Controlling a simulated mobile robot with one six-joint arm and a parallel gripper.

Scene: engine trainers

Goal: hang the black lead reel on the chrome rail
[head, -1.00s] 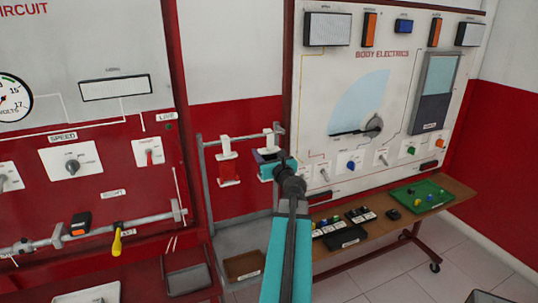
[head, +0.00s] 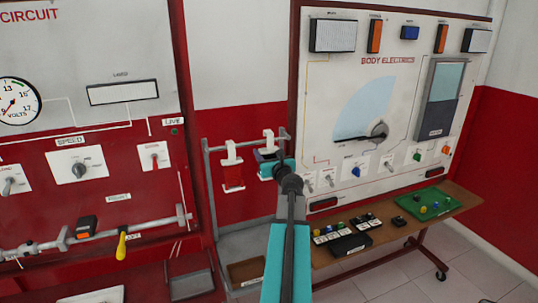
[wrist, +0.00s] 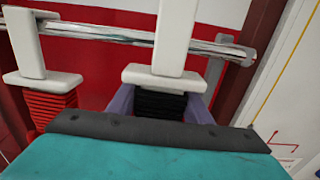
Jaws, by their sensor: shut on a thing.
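The black lead reel (wrist: 160,103) shows in the wrist view below a white hanger (wrist: 178,35). My gripper (head: 271,168) is shut on this reel, with a purple pad on each side of it. The chrome rail (wrist: 110,33) runs across the wrist view behind the white hanger. In the head view the rail (head: 250,142) sits on a grey stand, and the hanger is at its right part. The hanger's top is cut off in the wrist view, so I cannot tell whether it is hooked over the rail.
A red reel (head: 233,178) hangs from the rail by a white hanger, left of the black one. The rail's right end post (wrist: 228,50) is close on the right. The body electrics board (head: 330,90) stands behind on the right, above a brown bench (head: 390,232).

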